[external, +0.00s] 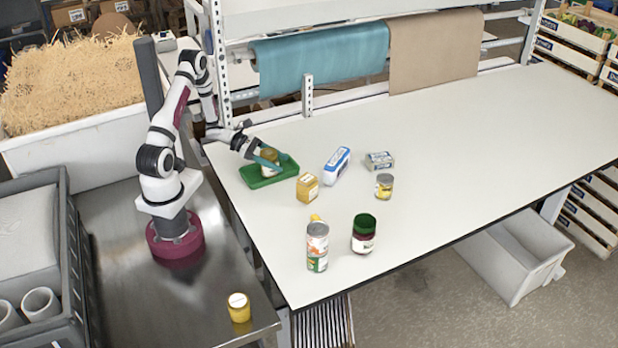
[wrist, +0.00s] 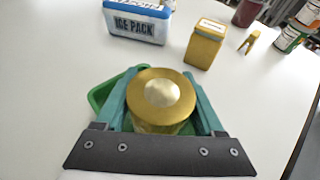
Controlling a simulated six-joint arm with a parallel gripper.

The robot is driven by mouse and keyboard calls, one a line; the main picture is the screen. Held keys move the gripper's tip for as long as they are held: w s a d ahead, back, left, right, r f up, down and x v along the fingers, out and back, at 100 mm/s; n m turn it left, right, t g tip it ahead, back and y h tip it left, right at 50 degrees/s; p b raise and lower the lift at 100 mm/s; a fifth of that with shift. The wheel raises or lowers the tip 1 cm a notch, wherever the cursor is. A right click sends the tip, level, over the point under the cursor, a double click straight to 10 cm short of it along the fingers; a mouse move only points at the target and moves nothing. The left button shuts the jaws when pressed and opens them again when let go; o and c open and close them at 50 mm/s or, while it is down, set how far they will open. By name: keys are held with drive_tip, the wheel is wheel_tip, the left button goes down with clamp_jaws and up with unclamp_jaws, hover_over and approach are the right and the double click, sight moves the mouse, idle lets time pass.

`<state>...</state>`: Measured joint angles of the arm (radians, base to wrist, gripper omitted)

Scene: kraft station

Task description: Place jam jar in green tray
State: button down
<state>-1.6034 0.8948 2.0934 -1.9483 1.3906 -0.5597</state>
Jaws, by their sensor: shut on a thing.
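A jar with a gold lid (wrist: 162,95), which I take to be the jam jar, is between the teal fingers of my gripper (wrist: 160,98). My gripper is shut on it. In the external view the jar (external: 269,156) is upright at the green tray (external: 290,172), within its outline. The green tray also shows in the wrist view (wrist: 101,96), behind and left of the jar. The jar's base is hidden, so I cannot tell whether it touches the tray floor.
A yellow box (external: 307,187) and an ice pack (external: 337,166) stand right of the tray. The table's right side is clear.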

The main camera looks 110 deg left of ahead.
drive_tip(key=shift+f, duration=0.2)
unclamp_jaws()
drive_tip(key=shift+r, duration=0.15)
drive_tip(key=v, duration=1.2)
